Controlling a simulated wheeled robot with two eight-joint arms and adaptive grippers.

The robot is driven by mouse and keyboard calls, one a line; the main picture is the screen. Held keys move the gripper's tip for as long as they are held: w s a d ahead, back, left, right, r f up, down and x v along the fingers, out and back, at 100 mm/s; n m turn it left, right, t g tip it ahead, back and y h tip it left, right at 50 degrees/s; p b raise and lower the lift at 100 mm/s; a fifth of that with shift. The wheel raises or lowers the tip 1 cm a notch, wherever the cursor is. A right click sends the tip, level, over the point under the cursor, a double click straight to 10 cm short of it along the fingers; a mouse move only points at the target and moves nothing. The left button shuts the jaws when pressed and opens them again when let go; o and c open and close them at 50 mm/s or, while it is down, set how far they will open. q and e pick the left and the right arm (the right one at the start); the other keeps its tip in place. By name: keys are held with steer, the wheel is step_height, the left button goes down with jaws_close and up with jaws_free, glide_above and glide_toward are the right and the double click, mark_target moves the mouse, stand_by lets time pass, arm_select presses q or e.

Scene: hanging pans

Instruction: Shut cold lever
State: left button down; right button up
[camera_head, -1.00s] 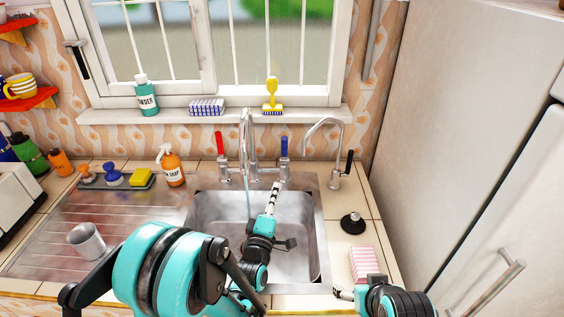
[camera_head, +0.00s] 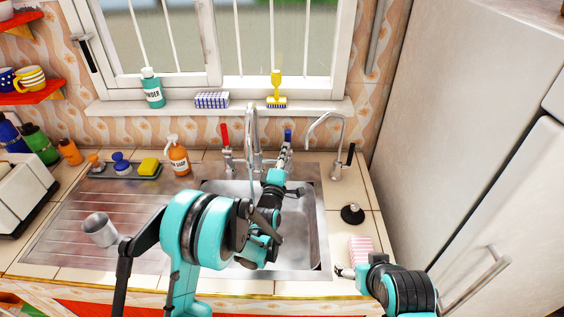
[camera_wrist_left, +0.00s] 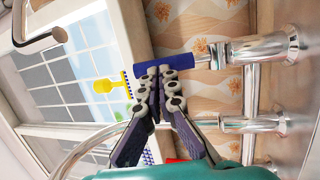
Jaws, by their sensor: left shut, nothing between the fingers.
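The cold lever has a blue handle (camera_head: 288,134) and stands right of the chrome faucet (camera_head: 253,135), behind the sink. The handle points up in the head view. My left gripper (camera_head: 286,153) is over the back of the sink, its tip at the lever. In the left wrist view, the gripper (camera_wrist_left: 160,74) is shut and empty. Its fingertips lie against or just in front of the blue handle (camera_wrist_left: 178,64); contact is hard to tell. A thin bluish stream seems to fall from the spout. My right gripper (camera_head: 345,271) is near the pink striped sponge; its fingers are unclear.
A red-handled lever (camera_head: 224,136) stands left of the faucet. A second slim tap (camera_head: 335,155) is to the right. A soap bottle (camera_head: 177,157) and a metal cup (camera_head: 100,230) are left of the sink. A black plug (camera_head: 352,213) lies on the right counter.

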mark_target(286, 139)
arm_select(q)
steer(key=shift+w+d+r, duration=0.1)
steer(key=shift+w, duration=0.4)
steer(key=shift+r, duration=0.1)
steer(key=shift+w+r, duration=0.35)
steer(key=shift+w, duration=0.2)
steer(key=shift+w+r, duration=0.3)
steer(key=shift+w, duration=0.2)
